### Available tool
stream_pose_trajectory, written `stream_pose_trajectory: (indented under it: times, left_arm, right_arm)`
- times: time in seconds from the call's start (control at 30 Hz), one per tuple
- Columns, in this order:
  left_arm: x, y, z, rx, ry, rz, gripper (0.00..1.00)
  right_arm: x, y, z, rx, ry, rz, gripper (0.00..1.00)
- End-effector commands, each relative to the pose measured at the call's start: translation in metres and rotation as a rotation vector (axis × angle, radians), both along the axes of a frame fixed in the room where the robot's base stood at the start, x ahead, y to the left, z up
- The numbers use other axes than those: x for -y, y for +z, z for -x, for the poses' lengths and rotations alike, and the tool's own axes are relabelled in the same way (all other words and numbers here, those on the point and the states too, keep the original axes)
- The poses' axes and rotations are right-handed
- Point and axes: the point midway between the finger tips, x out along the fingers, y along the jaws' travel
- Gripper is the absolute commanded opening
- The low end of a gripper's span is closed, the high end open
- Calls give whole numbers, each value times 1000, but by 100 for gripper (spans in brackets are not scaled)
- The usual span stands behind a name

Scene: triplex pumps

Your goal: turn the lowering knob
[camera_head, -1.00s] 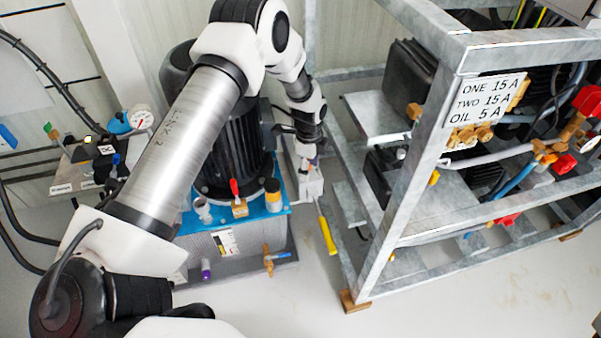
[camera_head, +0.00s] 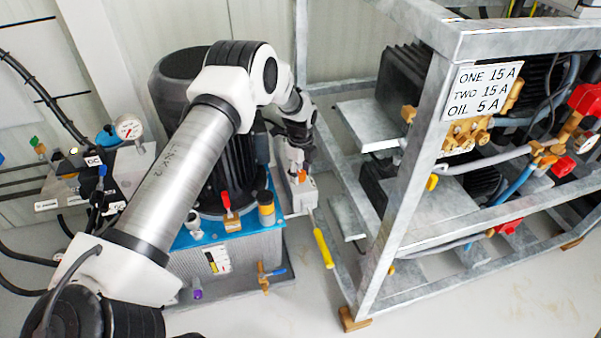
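My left gripper (camera_head: 297,166) points down at the end of my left arm, just above a small grey pump block (camera_head: 305,195) beside the blue-topped tank. A small orange part (camera_head: 302,176) shows at the gripper's tips, on or just over the block. It may be the lowering knob, but it is too small to be sure. I cannot tell whether the fingers touch it or are closed on it. A yellow-gripped lever (camera_head: 323,247) slants down from the block. My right gripper is out of view.
A grey metal frame (camera_head: 405,185) with pumps, hoses and red valve handles stands close on the right. A black motor (camera_head: 232,160) stands on the tank's blue top (camera_head: 196,238), left of the gripper. A pressure gauge (camera_head: 129,127) is at left. Bare floor lies in front.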

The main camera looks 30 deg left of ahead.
Motion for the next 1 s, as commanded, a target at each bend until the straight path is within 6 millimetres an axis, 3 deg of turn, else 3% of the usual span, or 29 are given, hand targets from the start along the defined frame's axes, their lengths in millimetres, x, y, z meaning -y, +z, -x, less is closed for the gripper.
stream_pose_trajectory:
  times: [0.03, 0.1, 0.57, 1.0]
  left_arm:
    - [0, 0, 0, 0, 0, 0, 17]
    - [0, 0, 0, 0, 0, 0, 0]
    - [0, 0, 0, -1, 56, 0, 0]
    - [0, 1, 1, -2, 375, 0, 0]
  right_arm:
    - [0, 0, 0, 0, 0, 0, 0]
    - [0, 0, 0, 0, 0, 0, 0]
    - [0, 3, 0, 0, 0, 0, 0]
    - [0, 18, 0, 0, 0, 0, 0]
